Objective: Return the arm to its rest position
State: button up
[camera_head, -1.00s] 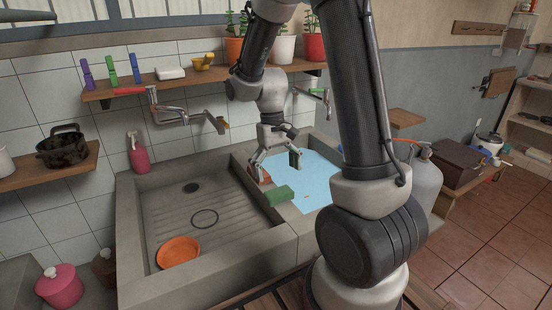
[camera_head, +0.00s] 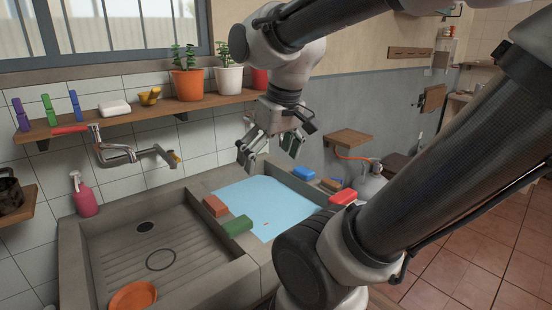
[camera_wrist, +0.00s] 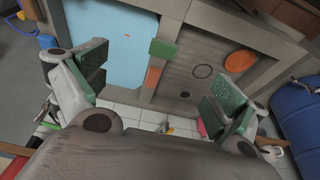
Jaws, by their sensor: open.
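My gripper (camera_head: 269,154) is open and empty, raised above the far side of the blue sheet (camera_head: 262,203) beside the sink. In the wrist view, my gripper (camera_wrist: 157,88) has its green-padded fingers wide apart, with nothing between them. A green block (camera_head: 237,226) and a brown-red block (camera_head: 215,205) lie at the left edge of the sheet, next to the sink basin. In the wrist view the green block (camera_wrist: 163,49) and the brown-red block (camera_wrist: 153,77) lie below the gripper, apart from it. My arm spans the right side of the head view.
A shelf (camera_head: 150,116) with potted plants, a wall tap (camera_head: 118,154) and a pink bottle (camera_head: 84,197) stand behind.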

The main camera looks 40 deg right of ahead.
jog(key=shift+s+d+r+t, duration=0.15)
jog(key=shift+s+t, duration=0.35)
jog(key=shift+s, duration=0.65)
dwell(0.4)
